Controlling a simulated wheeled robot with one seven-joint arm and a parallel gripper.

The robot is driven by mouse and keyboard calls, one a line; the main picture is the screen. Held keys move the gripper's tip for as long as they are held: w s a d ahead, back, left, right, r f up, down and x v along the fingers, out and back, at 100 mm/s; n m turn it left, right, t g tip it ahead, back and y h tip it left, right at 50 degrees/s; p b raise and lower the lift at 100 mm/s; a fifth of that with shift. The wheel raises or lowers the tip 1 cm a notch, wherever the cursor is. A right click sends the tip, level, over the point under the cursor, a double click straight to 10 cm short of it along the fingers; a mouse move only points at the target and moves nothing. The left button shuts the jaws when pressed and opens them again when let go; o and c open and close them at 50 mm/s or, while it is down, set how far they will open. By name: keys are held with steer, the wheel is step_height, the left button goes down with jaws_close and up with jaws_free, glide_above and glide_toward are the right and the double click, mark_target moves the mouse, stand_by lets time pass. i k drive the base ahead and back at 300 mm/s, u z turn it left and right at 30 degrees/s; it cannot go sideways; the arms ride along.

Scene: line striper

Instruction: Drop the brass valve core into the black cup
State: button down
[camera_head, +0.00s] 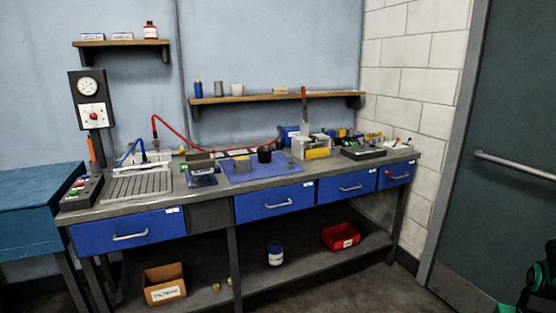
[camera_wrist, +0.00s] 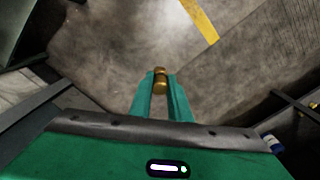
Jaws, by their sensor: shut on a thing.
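My gripper (camera_wrist: 160,85) shows in the wrist view with its two green fingers shut on the brass valve core (camera_wrist: 160,77), a small gold-coloured cylinder at the fingertips. It is held in the air above the grey floor (camera_wrist: 110,35). The black cup (camera_head: 264,154) stands on the blue mat (camera_head: 240,176) on the workbench, in the head view. My gripper is away from the cup; the cup does not clearly show in the wrist view. A green and black part, probably mine, shows at the lower right edge of the head view.
The workbench (camera_head: 215,199) has blue drawers and carries a vise (camera_head: 316,148), a slotted tray (camera_head: 137,186) and a gauge panel (camera_head: 91,100). A red bin (camera_head: 341,236) and a cardboard box (camera_head: 164,284) sit on the lower shelf. A door (camera_head: 510,130) is at the right.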

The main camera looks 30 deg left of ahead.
mark_target(263, 161)
steer(key=i, duration=2.5)
steer(key=u, duration=1.55)
